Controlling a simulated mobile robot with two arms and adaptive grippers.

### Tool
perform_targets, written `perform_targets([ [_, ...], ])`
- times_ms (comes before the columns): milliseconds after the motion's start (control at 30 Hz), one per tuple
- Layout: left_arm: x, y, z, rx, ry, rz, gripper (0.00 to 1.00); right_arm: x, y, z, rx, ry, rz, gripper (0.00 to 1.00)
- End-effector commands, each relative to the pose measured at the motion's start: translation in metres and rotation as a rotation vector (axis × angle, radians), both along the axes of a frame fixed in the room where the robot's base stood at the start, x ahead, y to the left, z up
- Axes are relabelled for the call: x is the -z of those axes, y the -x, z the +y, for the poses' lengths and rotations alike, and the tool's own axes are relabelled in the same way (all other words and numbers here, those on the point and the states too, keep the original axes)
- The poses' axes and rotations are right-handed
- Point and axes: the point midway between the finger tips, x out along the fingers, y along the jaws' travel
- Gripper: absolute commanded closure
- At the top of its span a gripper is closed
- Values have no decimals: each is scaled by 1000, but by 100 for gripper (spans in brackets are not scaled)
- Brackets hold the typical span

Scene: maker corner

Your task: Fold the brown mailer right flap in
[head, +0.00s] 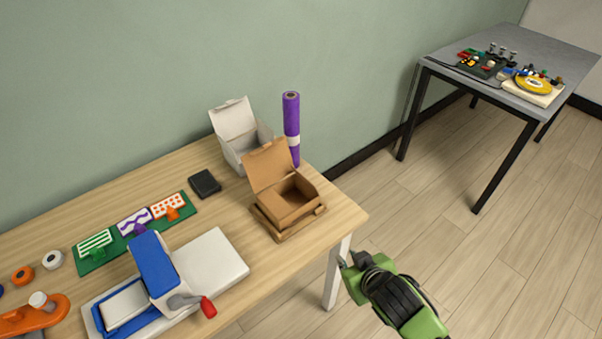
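The brown mailer (292,205) is an open cardboard box near the right end of the wooden table. Its lid (268,164) stands up at the back, leaning left. It sits on a low brown base (270,228). A small edge sticks out at its right side, but I cannot tell clearly whether this is the right flap. My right gripper (350,260) is beyond the table's front right edge, below and right of the mailer and apart from it. Its fingertips are too small to tell open from shut. My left gripper is not in view.
A white box (240,140) with a raised lid and a purple roll (291,125) stand behind the mailer. A blue and white press (155,272) with a red-tipped handle is at front left. A black block (204,183) lies between. A grey table (530,55) stands far right.

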Motion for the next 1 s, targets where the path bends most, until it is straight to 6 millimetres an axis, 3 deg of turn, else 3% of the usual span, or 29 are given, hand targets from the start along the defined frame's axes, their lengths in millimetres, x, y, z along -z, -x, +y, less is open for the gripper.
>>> perform_targets([
  [33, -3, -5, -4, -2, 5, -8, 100, -28, -5, 7, -19, -5, -44, 82],
  [100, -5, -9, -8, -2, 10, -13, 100, -66, -14, 20, -57, -15, -120, 82],
  [300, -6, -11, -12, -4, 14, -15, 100, -111, -42, 46, -172, -20, -283, 82],
  [600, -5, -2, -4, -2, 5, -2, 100, -131, -81, 54, -350, 7, -443, 82],
  [833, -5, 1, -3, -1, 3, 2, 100, -131, -93, 47, -411, 16, -472, 82],
  [1000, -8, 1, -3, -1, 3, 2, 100, -126, -108, 55, -413, 13, -474, 82],
])
